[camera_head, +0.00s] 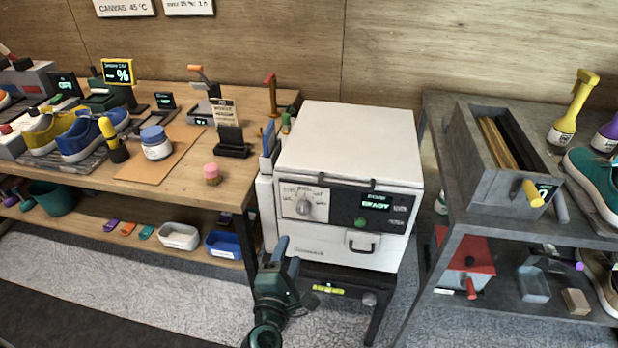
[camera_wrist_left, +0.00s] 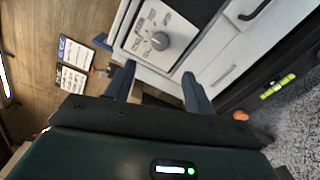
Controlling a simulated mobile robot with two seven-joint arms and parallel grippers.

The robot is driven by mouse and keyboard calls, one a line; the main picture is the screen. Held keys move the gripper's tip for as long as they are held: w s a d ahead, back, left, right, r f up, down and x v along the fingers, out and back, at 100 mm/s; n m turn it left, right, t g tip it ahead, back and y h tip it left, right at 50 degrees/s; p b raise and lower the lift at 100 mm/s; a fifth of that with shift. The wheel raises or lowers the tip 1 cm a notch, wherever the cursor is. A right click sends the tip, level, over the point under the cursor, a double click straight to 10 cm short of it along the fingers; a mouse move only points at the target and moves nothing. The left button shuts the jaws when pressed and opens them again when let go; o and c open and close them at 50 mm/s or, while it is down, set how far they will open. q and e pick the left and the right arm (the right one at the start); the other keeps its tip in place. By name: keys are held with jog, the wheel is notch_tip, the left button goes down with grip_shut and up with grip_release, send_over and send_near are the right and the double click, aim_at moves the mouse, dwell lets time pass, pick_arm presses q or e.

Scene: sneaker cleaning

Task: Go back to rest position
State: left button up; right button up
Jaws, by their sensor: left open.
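My left gripper (camera_head: 279,249) is in front of the lower left corner of the white oven-like machine (camera_head: 348,140), at the edge of its black stand. In the left wrist view, the two blue fingers of the left gripper (camera_wrist_left: 158,88) are spread apart with nothing between them. The machine's control panel with a round grey knob (camera_wrist_left: 159,41) lies beyond the fingers. In the head view its display (camera_head: 377,202) glows green above a green button (camera_head: 361,224). My right gripper is not in view.
A wooden table (camera_head: 215,165) at left holds a blue sneaker (camera_head: 88,136), a blue-lidded jar (camera_head: 156,147) and a pink item (camera_head: 212,174). A grey shelf (camera_head: 460,210) at right carries a grey box (camera_head: 490,185) and a teal sneaker (camera_head: 594,182). Open carpet (camera_head: 130,285) lies at lower left.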

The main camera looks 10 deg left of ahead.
pick_arm(q)
jog(key=s+d+r+m+g+h, duration=0.1)
jog(key=s+d+m+g+h, duration=0.15)
jog(key=s+m+h, duration=0.4)
jog(key=s+d+r+m+g+h, duration=0.1)
jog(key=s+d+m+g, duration=0.2)
jog(key=m, duration=0.7)
jog(key=s+a+m+g+y, duration=0.7)
jog(key=s+a+g+y, duration=0.15)
jog(key=s+a, duration=0.65)
jog(key=w+d+f+t+h, duration=0.3)
jog(key=w+d+f+t, duration=0.3)
jog(key=f+t, duration=0.1)
jog(key=shift+d+f+m, duration=0.15)
jog(key=shift+f+m, duration=0.2)
jog(key=shift+w, duration=0.1)
